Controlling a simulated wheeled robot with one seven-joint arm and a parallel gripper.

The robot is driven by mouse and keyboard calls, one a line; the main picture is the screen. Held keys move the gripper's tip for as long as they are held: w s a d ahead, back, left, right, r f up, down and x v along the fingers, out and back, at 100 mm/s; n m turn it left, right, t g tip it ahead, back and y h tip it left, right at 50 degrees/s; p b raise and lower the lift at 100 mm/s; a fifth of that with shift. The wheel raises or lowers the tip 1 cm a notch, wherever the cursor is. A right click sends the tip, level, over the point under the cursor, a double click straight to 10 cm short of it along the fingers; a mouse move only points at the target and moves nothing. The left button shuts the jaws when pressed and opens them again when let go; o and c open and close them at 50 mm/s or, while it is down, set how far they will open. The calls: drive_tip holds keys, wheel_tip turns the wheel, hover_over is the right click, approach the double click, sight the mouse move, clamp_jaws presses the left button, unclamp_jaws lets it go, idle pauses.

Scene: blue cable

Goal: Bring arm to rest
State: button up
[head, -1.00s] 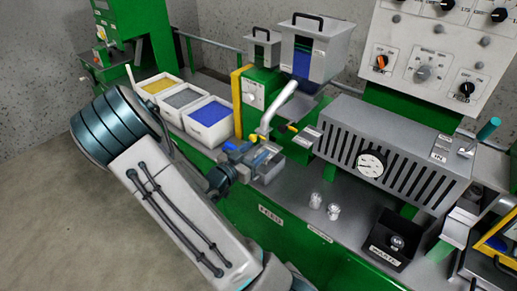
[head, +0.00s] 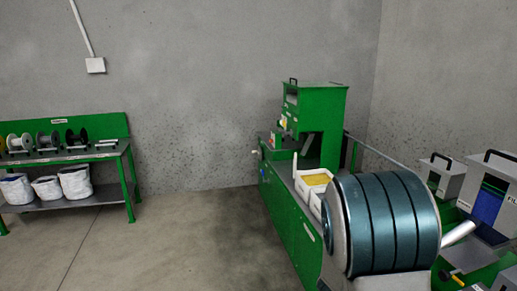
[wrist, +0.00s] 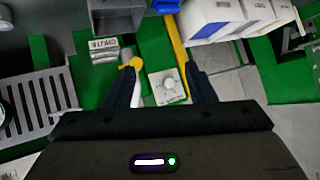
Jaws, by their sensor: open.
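My gripper (wrist: 166,88) shows in the wrist view with its two dark fingers apart and nothing between them. Past the fingertips are a white panel with a round knob (wrist: 168,84), a yellow upright bar (wrist: 177,42) and a yellow knob (wrist: 135,63). It cannot be told whether the fingers touch any of these. In the head view a dark teal banded part of my arm fills the lower right, and my gripper is out of sight.
Green machine benches (head: 285,205) run along the right, with a tall green machine (head: 312,120) at the back. A shelf bench (head: 75,150) with several spools stands at the left. The floor (head: 165,245) between is clear. A slotted grey cover (wrist: 42,108) lies left of my gripper.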

drive_tip(key=s+a+r+n+y, duration=0.3)
drive_tip(key=a+r+y, duration=0.1)
drive_tip(key=a, duration=0.2)
drive_tip(key=s+a+r+n+y, duration=0.3)
drive_tip(key=a+y, duration=0.1)
drive_tip(key=a, duration=0.3)
drive_tip(key=s+r+n+g, duration=0.2)
drive_tip(key=s+n, duration=0.1)
drive_tip(key=s, duration=0.5)
drive_tip(key=s+r+n+g+h, duration=0.1)
drive_tip(key=s+r+n+g, duration=0.1)
drive_tip(key=s, duration=0.6)
drive_tip(key=shift+s+r+n+g, duration=0.25)
drive_tip(key=shift+r+n+g, duration=0.15)
drive_tip(key=shift+r, duration=0.15)
